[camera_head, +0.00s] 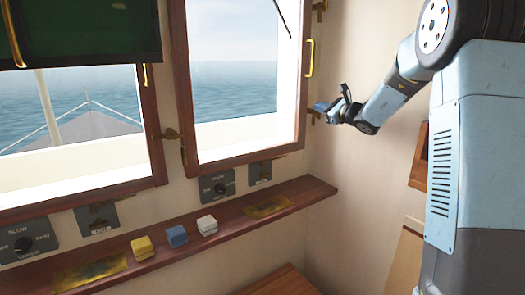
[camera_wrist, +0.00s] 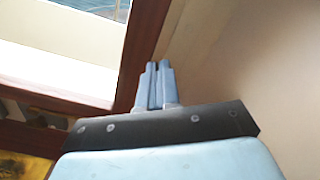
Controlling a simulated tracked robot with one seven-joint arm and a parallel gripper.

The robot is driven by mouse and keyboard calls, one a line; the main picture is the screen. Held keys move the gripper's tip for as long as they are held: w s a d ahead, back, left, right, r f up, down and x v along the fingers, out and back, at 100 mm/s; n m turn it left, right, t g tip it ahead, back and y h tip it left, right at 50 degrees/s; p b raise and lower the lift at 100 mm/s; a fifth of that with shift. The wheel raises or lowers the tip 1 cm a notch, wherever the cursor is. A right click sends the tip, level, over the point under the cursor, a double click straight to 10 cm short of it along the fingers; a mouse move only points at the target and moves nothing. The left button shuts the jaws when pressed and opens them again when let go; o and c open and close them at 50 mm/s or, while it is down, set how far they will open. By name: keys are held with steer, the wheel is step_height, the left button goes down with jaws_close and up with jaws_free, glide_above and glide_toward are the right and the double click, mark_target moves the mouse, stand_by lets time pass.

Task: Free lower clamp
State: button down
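The right window (camera_head: 235,75) has a brown wooden frame and stands shut or nearly shut against its opening; I cannot tell which. A small brass clamp (camera_head: 312,117) shows in the head view at the lower right edge of this frame, partly hidden by my gripper (camera_head: 320,106). Another brass clamp (camera_head: 320,6) is at the upper right edge. My gripper is beside the lower clamp; contact cannot be made out. In the wrist view, my gripper (camera_wrist: 158,65) has its two fingers together, pointing at the frame's right edge (camera_wrist: 141,50). No clamp is visible between them.
A brass handle (camera_head: 309,58) is on the frame above my gripper. A wooden shelf (camera_head: 230,222) below the windows carries yellow (camera_head: 142,247), blue (camera_head: 177,236) and white (camera_head: 207,225) blocks. The bare wall (camera_head: 360,180) is close on the right.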

steer(key=v, duration=0.6)
steer(key=shift+a+r, duration=0.1)
steer(key=shift+r, duration=0.1)
steer(key=shift+s, duration=0.1)
